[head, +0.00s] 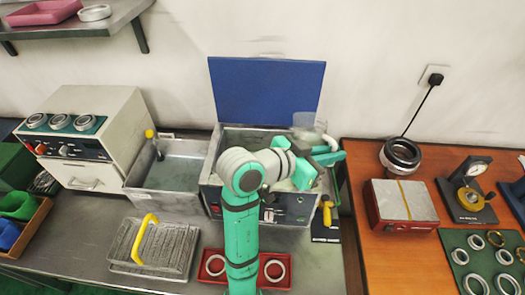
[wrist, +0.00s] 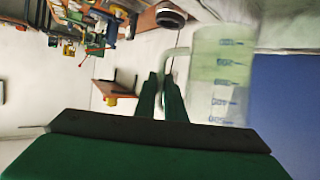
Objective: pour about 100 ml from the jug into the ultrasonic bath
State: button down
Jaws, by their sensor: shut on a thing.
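The jug (head: 308,124) is translucent, with blue graduation marks in the wrist view (wrist: 222,75). My gripper (head: 332,157) is shut on its handle; the fingers (wrist: 162,95) close around the handle's lower part in the wrist view. The ultrasonic bath (head: 212,180) is a metal box with its blue lid (head: 267,88) standing open behind it. The jug is above the right rear part of the bath. My arm hides much of the basin and front. The jug holds pale greenish contents; its exact tilt and any stream cannot be made out.
A steel basin (head: 133,185) with a yellow-handled tool stands left of the bath. A mesh basket (head: 178,250) and a red tray (head: 208,266) with rings lie in front.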

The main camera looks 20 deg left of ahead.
aim_at(305, 136)
jog(key=a+r+n+t+h, duration=0.1)
jog(key=a+r+n+h, duration=0.1)
jog(key=a+r, duration=0.1)
jog(key=shift+n+t+h, duration=0.3)
jog(key=shift+t, duration=0.1)
jog(key=shift+a+r+n+t+h, duration=0.15)
jog(key=shift+a+n+h, duration=0.15)
jog(key=shift+a, duration=0.2)
jog(key=shift+a+r+n+t+h, duration=0.15)
jog(key=shift+a+n+h, duration=0.15)
jog(key=shift+a, duration=0.2)
jog(key=shift+a+r+n+t+h, duration=0.15)
jog(key=shift+a+n+t+h, duration=0.25)
jog(key=shift+a+n+t, duration=0.45)
jog(key=shift+s+a+n+t+h, duration=0.1)
jog(key=shift+a+n+t+h, duration=0.1)
jog(key=shift+n+t, duration=0.3)
jog(key=shift+a+n+t+h, duration=0.1)
jog(key=shift+n+t+h, duration=0.15)
jog(key=shift+n, duration=0.4)
jog(key=shift+s+t+b, duration=0.3)
jog(key=shift+s+b, duration=0.15)
jog(key=shift+b, duration=0.05)
jog(key=shift+s+a+n+t+b, duration=0.25)
jog(key=shift+a+n+t+b, duration=0.2)
jog(key=shift+n+b, duration=0.2)
jog(key=shift+s+d+b, duration=0.1)
jog(key=shift+b, duration=0.2)
